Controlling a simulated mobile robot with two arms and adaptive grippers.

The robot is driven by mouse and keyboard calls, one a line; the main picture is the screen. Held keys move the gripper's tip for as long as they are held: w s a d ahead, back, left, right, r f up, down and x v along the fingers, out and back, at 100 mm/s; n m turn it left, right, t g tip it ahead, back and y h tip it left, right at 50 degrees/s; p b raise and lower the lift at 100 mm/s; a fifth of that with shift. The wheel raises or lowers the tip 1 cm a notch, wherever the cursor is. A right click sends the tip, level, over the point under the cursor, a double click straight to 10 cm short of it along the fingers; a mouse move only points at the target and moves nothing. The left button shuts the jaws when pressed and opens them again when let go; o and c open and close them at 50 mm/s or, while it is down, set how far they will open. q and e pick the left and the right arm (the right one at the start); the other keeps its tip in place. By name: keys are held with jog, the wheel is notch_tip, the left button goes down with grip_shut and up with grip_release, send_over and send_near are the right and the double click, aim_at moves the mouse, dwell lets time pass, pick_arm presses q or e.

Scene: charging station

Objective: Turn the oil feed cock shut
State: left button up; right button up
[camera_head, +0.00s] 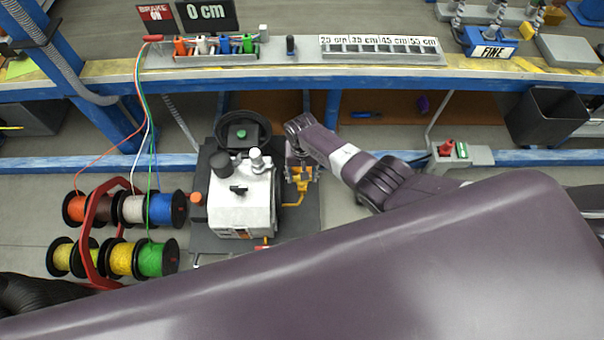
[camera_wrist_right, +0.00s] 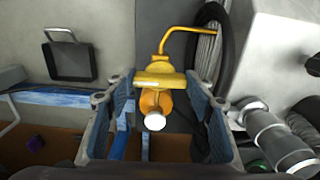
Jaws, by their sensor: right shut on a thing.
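The oil feed cock (camera_head: 302,186) is a yellow fitting on the right side of a white machine (camera_head: 243,205). In the right wrist view the yellow cock (camera_wrist_right: 158,78) has a crossbar, a thin bent pipe behind it and a round pale end in front. My right gripper (camera_head: 301,168) reaches in from the right. In the wrist view its blue-padded fingers (camera_wrist_right: 160,88) stand on both sides of the crossbar, shut on it. The exact finger contact is hard to see in the head view.
Wire spools (camera_head: 128,208) on a red-handled rack stand left of the machine. A black handwheel (camera_head: 243,136) is at the machine's back. A blue-edged workbench (camera_head: 270,80) runs behind. A black bin (camera_head: 550,115) is at the right. My large arm link covers the foreground.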

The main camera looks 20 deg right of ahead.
jog(key=shift+m, duration=0.3)
jog(key=o, duration=1.2)
jog(key=shift+c, duration=0.2)
jog(key=shift+r, duration=0.1)
notch_tip(320, 180, up, 12)
dwell(0.5)
